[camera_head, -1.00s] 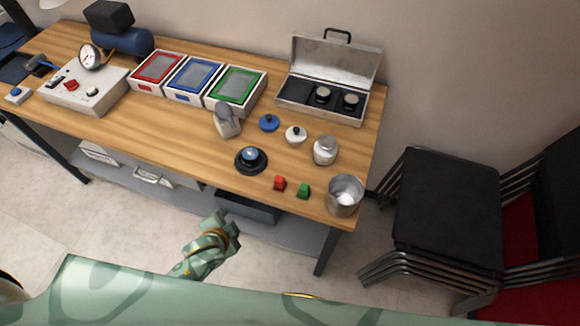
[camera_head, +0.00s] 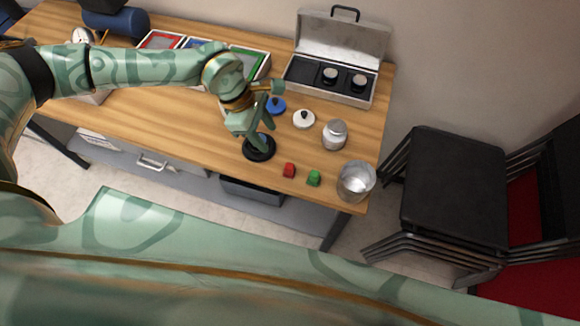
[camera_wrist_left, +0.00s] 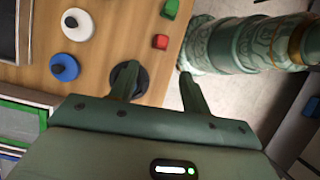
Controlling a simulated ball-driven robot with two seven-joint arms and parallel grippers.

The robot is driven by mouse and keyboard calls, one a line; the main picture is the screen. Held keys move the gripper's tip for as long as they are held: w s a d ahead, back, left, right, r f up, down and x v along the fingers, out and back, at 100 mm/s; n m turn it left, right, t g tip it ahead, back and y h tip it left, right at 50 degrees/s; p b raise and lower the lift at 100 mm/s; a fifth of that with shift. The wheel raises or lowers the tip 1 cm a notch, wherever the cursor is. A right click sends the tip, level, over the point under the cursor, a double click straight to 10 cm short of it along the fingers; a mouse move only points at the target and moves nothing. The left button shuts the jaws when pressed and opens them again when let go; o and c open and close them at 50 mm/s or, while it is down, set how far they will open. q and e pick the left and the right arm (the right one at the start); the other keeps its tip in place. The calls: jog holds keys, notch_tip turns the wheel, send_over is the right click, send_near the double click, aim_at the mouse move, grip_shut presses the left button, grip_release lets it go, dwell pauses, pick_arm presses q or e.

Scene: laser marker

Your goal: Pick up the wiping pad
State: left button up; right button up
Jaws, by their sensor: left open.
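My left gripper (camera_head: 263,136) is over the table, open and empty, its fingertips at a round black disc (camera_head: 259,154). In the left wrist view the black disc (camera_wrist_left: 140,84) lies partly behind the left finger of the gripper (camera_wrist_left: 157,75); contact cannot be told. In the earlier head view this disc carries a bluish round top, and a grey piece stands behind it; my arm now hides that piece. I cannot tell for sure which thing is the wiping pad. My right gripper is not in view.
Close by are a blue knobbed disc (camera_head: 276,106), a white knobbed disc (camera_head: 304,119), a jar (camera_head: 335,135), a red block (camera_head: 289,170), a green block (camera_head: 314,178) and a metal can (camera_head: 356,181). An open case (camera_head: 325,95) stands behind. Stacked chairs (camera_head: 455,190) are right.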

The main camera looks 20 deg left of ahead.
pick_arm(q)
send_near(288, 166)
jog(key=x, duration=0.5)
jog(key=shift+w+b, duration=0.2)
jog(key=shift+b, duration=0.1)
jog(key=x, duration=0.5)
jog(key=shift+s+d+f, duration=0.15)
jog(key=shift+d+f, duration=0.05)
jog(key=shift+f, duration=0.1)
jog(key=c, duration=0.9)
